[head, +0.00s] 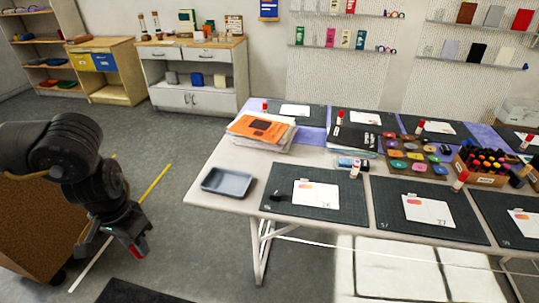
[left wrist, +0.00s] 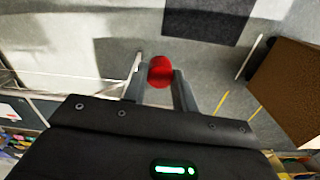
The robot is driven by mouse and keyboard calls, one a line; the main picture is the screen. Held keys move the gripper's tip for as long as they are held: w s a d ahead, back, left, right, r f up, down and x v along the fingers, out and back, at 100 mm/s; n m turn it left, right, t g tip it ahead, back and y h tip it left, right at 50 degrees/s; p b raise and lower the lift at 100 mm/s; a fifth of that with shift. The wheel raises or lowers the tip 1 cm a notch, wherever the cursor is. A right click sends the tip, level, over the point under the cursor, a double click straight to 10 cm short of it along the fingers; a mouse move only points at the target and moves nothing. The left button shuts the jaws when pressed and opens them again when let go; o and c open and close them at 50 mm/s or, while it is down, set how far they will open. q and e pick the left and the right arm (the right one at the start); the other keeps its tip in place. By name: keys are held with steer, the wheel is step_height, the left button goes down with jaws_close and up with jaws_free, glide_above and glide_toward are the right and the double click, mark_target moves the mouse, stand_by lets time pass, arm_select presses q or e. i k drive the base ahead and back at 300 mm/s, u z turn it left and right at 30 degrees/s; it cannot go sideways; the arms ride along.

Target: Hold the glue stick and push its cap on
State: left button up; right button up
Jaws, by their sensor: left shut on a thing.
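My left gripper (head: 138,250) hangs over the floor, left of the table and apart from it. It is shut on a small red thing (left wrist: 160,71), whose round end shows between the fingers in the left wrist view. I cannot tell whether this is a glue stick's cap or a whole stick seen end-on. Another glue stick (head: 461,180) stands by the middle mat. My right gripper is not in view.
A grey-blue tray (head: 227,182) lies at the table's left end, with a paper stack (head: 262,130) behind it. A small black object (head: 278,196) lies on the near left mat (head: 325,213). A box of red-topped pens (head: 487,165) stands right. Floor between gripper and table is clear.

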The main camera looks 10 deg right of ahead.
mark_target(355, 172)
steer(key=z, duration=0.1)
steer(key=i, duration=0.65)
steer(key=z, duration=0.85)
steer(key=i, duration=0.35)
steer(key=z, duration=0.4)
